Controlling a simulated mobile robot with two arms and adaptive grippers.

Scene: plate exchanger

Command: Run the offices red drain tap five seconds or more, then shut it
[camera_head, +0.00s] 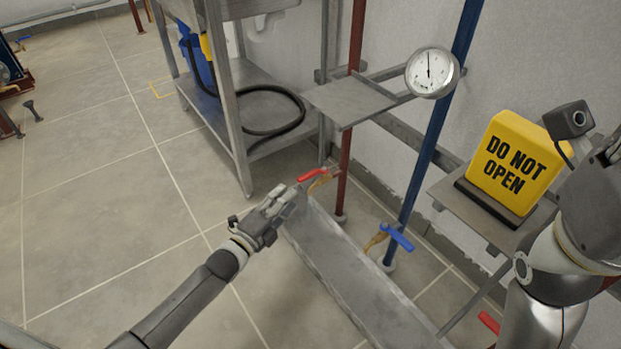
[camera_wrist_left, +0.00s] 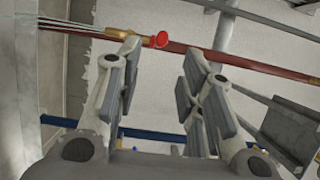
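A red-handled tap (camera_head: 312,174) with a brass body sits low on the red pipe (camera_head: 346,150), above a grey trough (camera_head: 345,275). No offices label is readable. My left gripper (camera_head: 292,194) is just left of the handle. In the left wrist view, my left gripper (camera_wrist_left: 157,90) has its fingers apart with nothing between them. The red handle end (camera_wrist_left: 155,40) shows just beyond the fingertips; contact cannot be told. Thin pale streaks (camera_wrist_left: 75,27) extend left from the tap's brass and look like running water. My right arm is at the right edge; its fingers do not show.
A blue-handled tap (camera_head: 397,237) is on the blue pipe (camera_head: 432,125) to the right. Another red handle (camera_head: 489,322) is at the lower right. A yellow DO NOT OPEN sign (camera_head: 515,162) stands on a shelf. A gauge (camera_head: 431,72) is above.

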